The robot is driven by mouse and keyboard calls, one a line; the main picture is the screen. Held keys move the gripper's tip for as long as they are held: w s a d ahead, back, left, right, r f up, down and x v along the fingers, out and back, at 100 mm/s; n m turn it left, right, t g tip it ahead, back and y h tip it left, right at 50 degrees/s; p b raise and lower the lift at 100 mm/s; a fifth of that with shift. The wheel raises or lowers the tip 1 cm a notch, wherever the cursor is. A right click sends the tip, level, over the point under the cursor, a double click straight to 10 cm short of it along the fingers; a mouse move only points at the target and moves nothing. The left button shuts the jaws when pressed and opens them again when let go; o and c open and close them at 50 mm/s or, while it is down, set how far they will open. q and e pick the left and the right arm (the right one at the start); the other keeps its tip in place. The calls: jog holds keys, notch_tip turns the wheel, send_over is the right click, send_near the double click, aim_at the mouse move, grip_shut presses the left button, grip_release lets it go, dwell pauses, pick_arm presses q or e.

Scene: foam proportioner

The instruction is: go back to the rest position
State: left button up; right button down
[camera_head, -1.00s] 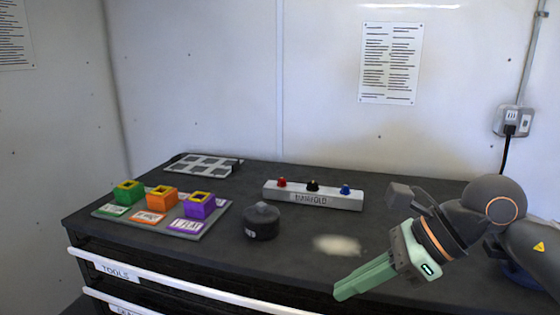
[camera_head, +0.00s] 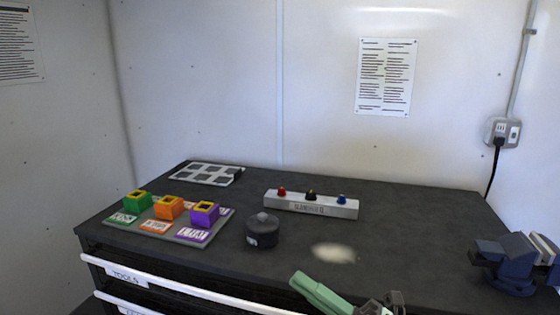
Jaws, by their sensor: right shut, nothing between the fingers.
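My right gripper (camera_head: 322,294) shows at the bottom edge, right of centre, with its green fingers closed together and nothing between them. It is at the front of the dark workbench (camera_head: 400,230), nearer to me than the pale spot on the top. Most of the right arm is below the picture. My left gripper is not in view.
A dark round pot (camera_head: 262,231) stands mid-bench. Behind it is the manifold block (camera_head: 311,205) with red, black and blue knobs. A tray (camera_head: 170,228) with green, orange and purple blocks is at left, a grey slotted plate (camera_head: 207,174) behind. A vise (camera_head: 515,262) is at right.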

jog(key=d+f+m+t+h+p, duration=0.1)
jog(key=d+f+m+t+h, duration=0.25)
jog(key=f+m+h, duration=0.5)
jog(key=d+f+m+t+h+p, duration=0.25)
jog(key=d+f+m+h, duration=0.3)
jog(key=f+m, duration=0.6)
jog(key=s+d+f+m+g+h+p, duration=0.1)
jog(key=s+d+f+m+g+h, duration=0.2)
jog(key=s+f+m+g, duration=0.4)
jog(key=s+f+m+h, duration=0.1)
jog(key=s+f+m, duration=0.1)
jog(key=s+f, duration=0.6)
jog(key=shift+s+d+f, duration=0.2)
jog(key=shift+s+f, duration=0.2)
jog(key=shift+s, duration=0.05)
jog(key=c, duration=1.6)
grip_release()
